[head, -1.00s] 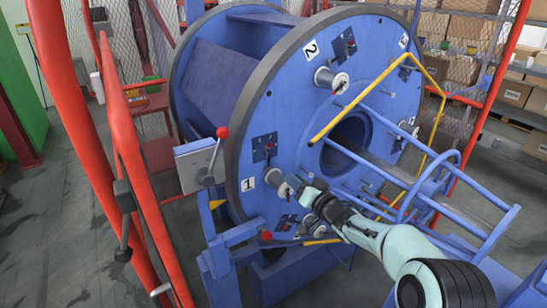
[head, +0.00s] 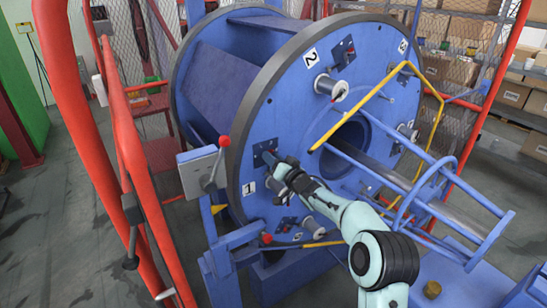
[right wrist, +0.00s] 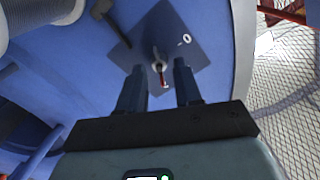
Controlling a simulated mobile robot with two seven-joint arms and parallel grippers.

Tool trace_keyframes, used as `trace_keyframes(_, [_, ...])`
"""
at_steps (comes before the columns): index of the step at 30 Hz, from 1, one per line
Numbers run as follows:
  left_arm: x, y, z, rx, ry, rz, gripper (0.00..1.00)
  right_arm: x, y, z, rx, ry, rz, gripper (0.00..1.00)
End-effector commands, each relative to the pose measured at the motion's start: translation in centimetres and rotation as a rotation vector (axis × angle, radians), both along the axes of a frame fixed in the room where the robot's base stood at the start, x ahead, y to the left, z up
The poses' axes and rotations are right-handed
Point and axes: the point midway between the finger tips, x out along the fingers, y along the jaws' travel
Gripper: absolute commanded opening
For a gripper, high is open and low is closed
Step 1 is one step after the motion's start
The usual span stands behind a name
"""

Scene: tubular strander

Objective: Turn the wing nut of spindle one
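The blue disc (head: 325,120) carries the spindles, with spindle one beside the white label 1 (head: 248,186). A dark square plate (head: 262,148) is above that label. In the right wrist view this plate (right wrist: 185,42) bears a white 0 mark and a small silver fitting with a red pointer, which looks like the wing nut (right wrist: 158,62). My right gripper (head: 270,160) is at the plate, partly covering spindle one. In the right wrist view its two fingers (right wrist: 159,78) are apart, one on each side of the wing nut; contact cannot be told. My left gripper is not in view.
A grey box (head: 200,170) with a red-knobbed lever stands left of the disc. A yellow bent bar (head: 435,115) and blue rods project from the disc on the right. Red frame tubes (head: 125,140) stand at the left. In the wrist view a grey cylinder (right wrist: 40,12) is at upper left.

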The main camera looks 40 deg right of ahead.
Motion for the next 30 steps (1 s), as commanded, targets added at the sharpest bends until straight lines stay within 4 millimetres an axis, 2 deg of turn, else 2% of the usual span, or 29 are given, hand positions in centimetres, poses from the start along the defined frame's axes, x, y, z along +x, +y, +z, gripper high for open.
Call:
trace_keyframes(7, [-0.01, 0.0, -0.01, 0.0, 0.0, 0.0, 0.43, 0.1, 0.0, -0.08, 0.0, 0.0, 0.0, 0.34])
trace_keyframes(8, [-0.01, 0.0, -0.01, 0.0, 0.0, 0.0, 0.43, 0.09, 0.0, -0.08, 0.0, 0.001, 0.0, 0.31])
trace_keyframes(9, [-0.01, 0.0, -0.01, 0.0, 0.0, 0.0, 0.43, 0.09, 0.0, -0.08, 0.0, 0.001, 0.0, 0.18])
trace_keyframes(11, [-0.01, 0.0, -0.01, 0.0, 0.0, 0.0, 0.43, 0.09, 0.0, -0.08, 0.0, 0.001, 0.0, 0.0])
trace_keyframes(23, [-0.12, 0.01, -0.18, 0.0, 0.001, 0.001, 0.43, 0.07, 0.02, -0.1, -0.032, 0.004, 0.0, 0.0])
trace_keyframes(30, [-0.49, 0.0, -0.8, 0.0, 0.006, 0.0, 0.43, 0.07, 0.08, -0.18, -0.161, 0.02, 0.001, 0.0])
